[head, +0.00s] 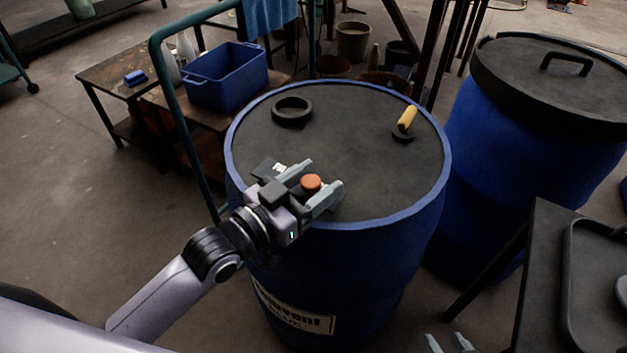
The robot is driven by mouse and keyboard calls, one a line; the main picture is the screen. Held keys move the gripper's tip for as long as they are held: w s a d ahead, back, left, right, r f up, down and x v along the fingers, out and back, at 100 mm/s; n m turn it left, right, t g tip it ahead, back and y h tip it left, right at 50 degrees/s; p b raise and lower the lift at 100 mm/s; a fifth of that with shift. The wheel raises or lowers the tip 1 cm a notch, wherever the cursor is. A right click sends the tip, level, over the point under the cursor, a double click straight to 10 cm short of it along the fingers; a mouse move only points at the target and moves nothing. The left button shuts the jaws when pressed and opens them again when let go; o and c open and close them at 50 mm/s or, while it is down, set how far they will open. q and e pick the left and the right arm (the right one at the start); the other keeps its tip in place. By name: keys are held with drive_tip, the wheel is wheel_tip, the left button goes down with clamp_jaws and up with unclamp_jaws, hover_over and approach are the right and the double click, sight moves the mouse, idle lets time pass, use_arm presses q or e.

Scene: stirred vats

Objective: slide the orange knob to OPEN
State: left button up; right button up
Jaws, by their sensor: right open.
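The orange knob (311,183) is a small round cap on the near part of a blue barrel's dark top. A dark plate with a small white mark (279,168) shows just behind my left gripper; any wording on it is too small to read. My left gripper (318,182) reaches in over the barrel's near rim, with one finger on each side of the knob. Whether the fingers press on it I cannot tell. The knob's base and its track are hidden by the gripper. My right gripper (449,343) shows only its open fingertips at the bottom edge, away from the barrel.
The barrel top (350,140) also carries a black ring (292,111) and a yellow handle (407,118). A second lidded barrel (540,150) stands at right. A dark table with a tray (570,275) is at lower right. A green rail (178,120) and blue crate (226,80) are at left.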

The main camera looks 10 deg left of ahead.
sight(306, 189)
use_arm(q)
drive_tip(key=shift+v, duration=3.55)
